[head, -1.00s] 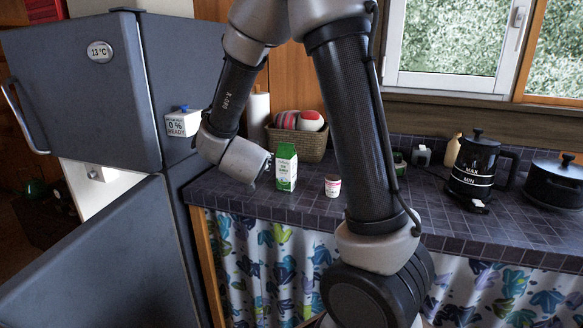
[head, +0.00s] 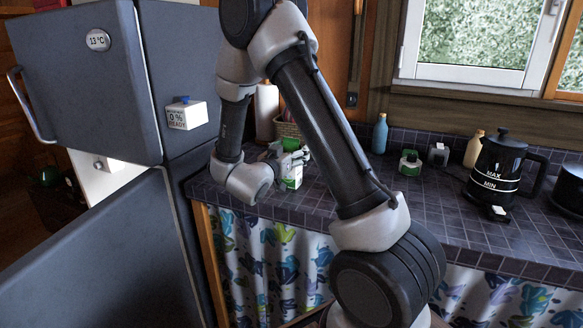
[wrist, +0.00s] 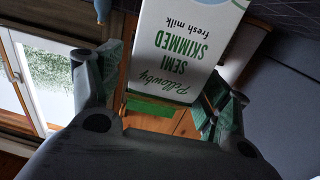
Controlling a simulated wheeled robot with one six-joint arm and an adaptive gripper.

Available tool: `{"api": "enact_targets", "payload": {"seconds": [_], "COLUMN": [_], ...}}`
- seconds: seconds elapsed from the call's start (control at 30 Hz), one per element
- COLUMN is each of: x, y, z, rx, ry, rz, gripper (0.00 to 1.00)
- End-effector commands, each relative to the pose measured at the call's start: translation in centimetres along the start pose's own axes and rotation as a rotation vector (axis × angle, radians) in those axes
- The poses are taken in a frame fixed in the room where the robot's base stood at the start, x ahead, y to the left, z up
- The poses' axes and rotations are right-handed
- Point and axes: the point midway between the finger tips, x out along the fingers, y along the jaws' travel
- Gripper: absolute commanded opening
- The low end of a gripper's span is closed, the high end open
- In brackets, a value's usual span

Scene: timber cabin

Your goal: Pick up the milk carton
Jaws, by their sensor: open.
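The milk carton (head: 293,180) is white and green and stands on the tiled counter (head: 430,200). In the head view my gripper (head: 287,158) covers much of it. In the wrist view the carton (wrist: 182,45) appears upside down, with the words "semi skimmed fresh milk" facing the camera. My gripper (wrist: 165,85) is open, with one finger to the left of the carton and the other at its right. I cannot tell whether either finger touches it.
The grey fridge (head: 85,85) stands at the left with its lower door (head: 100,260) open. A wicker basket (head: 288,130) is behind my gripper. A blue bottle (head: 380,133), a tan bottle (head: 473,149) and a black kettle (head: 497,165) stand further right.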

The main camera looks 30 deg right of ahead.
Motion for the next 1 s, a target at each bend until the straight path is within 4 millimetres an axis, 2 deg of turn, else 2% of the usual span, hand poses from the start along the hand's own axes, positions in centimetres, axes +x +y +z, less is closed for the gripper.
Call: {"api": "enact_targets", "payload": {"seconds": [0.2,0.63,1.0], "x": [0.12,0.09,0.10], "y": [-0.01,-0.02,-0.04], "z": [0.00,0.00,-0.39], "rx": [-0.001,-0.001,0.001], "ry": [0.000,0.000,0.002], "rz": [-0.001,-0.001,-0.001], "gripper": [0.77,0.00,0.00]}}
